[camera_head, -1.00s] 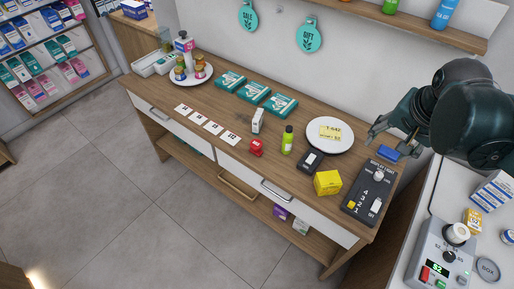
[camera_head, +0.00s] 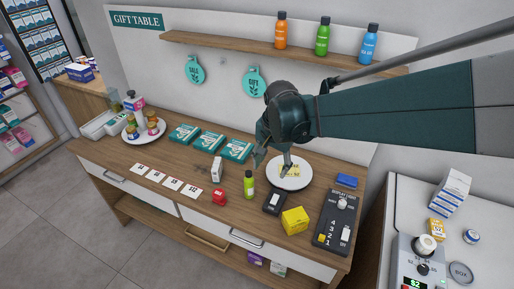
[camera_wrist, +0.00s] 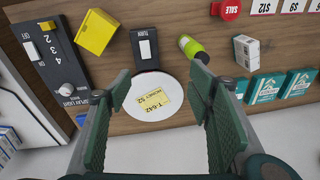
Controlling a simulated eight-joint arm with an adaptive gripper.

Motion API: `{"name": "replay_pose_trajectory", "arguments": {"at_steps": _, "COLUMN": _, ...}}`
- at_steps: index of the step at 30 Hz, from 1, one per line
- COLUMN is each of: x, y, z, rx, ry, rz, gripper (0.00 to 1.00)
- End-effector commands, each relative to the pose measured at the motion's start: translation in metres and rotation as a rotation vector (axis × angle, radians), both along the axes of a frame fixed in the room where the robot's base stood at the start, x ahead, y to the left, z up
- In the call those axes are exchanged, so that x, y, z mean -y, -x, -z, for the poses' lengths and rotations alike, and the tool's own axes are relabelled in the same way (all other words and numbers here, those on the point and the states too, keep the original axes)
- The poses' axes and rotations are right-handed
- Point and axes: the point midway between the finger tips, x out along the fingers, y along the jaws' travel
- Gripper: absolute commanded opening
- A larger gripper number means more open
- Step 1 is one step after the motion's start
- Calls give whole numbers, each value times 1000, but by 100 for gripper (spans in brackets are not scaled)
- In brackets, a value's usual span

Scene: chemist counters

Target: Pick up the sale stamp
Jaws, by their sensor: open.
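The red sale stamp (camera_head: 218,197) stands on the wooden table, left of the green bottle (camera_head: 249,184) and in front of a small white box (camera_head: 217,169). In the wrist view the stamp (camera_wrist: 228,9), marked SALE, is at the top edge and partly cut off. My gripper (camera_head: 271,164) is above the table near the white plate (camera_head: 306,183), right of and behind the stamp. In the wrist view the gripper (camera_wrist: 160,88) has its fingers wide apart with nothing held; the plate shows beyond them.
A note lies on the plate. A black switch box (camera_head: 274,203), yellow box (camera_head: 295,220), control panel (camera_head: 334,235) and blue block (camera_head: 347,181) stand to the right. Price cards (camera_head: 172,183) lie left of the stamp. Teal boxes (camera_head: 211,143) lie behind. Bare table surrounds the stamp's front.

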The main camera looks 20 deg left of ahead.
Motion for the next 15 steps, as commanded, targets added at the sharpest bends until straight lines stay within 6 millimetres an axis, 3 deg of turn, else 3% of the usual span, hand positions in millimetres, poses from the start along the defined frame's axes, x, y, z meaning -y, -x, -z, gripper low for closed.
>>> {"name": "replay_pose_trajectory", "arguments": {"at_steps": 3, "x": -32, "y": 4, "z": 16, "rx": -22, "ry": 10, "rz": 1, "gripper": 52}}
{"name": "replay_pose_trajectory", "arguments": {"at_steps": 15, "x": -128, "y": 31, "z": 77, "rx": -87, "ry": 55, "rz": 21, "gripper": 52}}
